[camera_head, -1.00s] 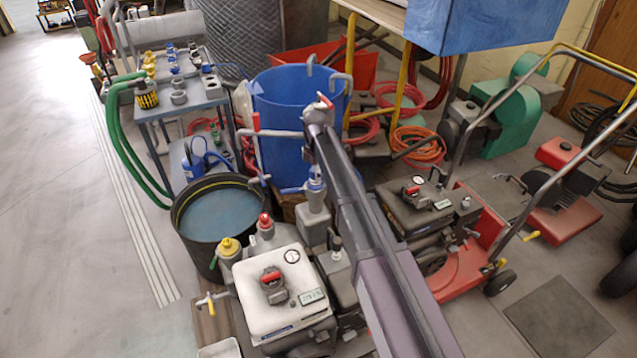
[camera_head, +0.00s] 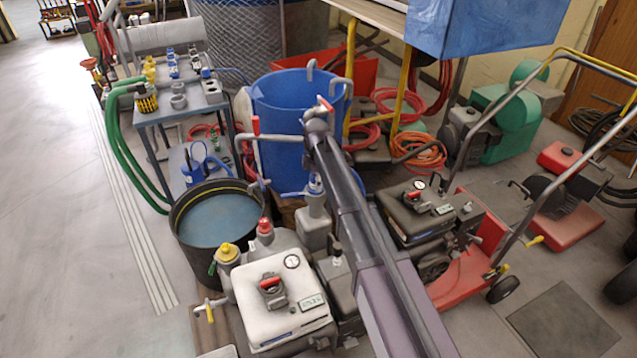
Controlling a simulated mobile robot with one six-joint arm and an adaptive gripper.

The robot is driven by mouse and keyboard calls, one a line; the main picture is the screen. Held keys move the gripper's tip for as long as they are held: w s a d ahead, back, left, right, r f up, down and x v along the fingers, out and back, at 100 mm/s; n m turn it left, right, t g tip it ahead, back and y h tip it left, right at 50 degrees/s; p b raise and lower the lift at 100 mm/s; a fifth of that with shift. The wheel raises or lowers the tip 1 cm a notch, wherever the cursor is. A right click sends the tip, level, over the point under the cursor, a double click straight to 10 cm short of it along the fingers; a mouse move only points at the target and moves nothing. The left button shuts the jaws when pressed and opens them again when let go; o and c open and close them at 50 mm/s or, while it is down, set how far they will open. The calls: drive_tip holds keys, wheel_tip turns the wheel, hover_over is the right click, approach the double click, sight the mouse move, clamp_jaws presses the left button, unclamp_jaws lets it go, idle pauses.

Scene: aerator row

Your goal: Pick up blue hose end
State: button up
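My arm reaches up from the bottom edge, its far end in front of the blue tub (camera_head: 278,100). My gripper's fingers cannot be made out beyond it. A grey fitting with a blue top (camera_head: 315,184) stands just left of my arm, partly covered by it. Several small blue-topped pieces (camera_head: 173,70) stand on the grey cart's top shelf. A blue piece with a curved blue tube (camera_head: 193,170) sits on the cart's lower shelf. I cannot tell which of these is the blue hose end.
A black bucket (camera_head: 183,240) of bluish water stands left of the tub. A white-topped machine (camera_head: 285,292) stands in front, beside yellow-topped (camera_head: 228,252) and red-topped (camera_head: 265,227) fittings. A red wheeled cart (camera_head: 465,275) is at right. Floor at left is clear.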

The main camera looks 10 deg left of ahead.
clamp_jaws()
drive_tip(key=shift+r, duration=0.15)
wheel_tip(320, 180, up, 4)
drive_tip(key=p, duration=0.4)
drive_tip(key=shift+f, duration=0.2)
drive_tip(key=s+a, duration=0.3)
drive_tip(key=a, duration=0.4)
drive_tip(key=s+a+r+p, duration=0.1)
drive_tip(key=s+a, duration=0.1)
drive_tip(key=a, duration=0.6)
drive_tip(key=shift+s, duration=0.4)
drive_tip(key=shift+r, duration=0.15)
wheel_tip(320, 180, up, 15)
drive_tip(key=p, duration=1.5)
drive_tip(key=shift+s, duration=0.1)
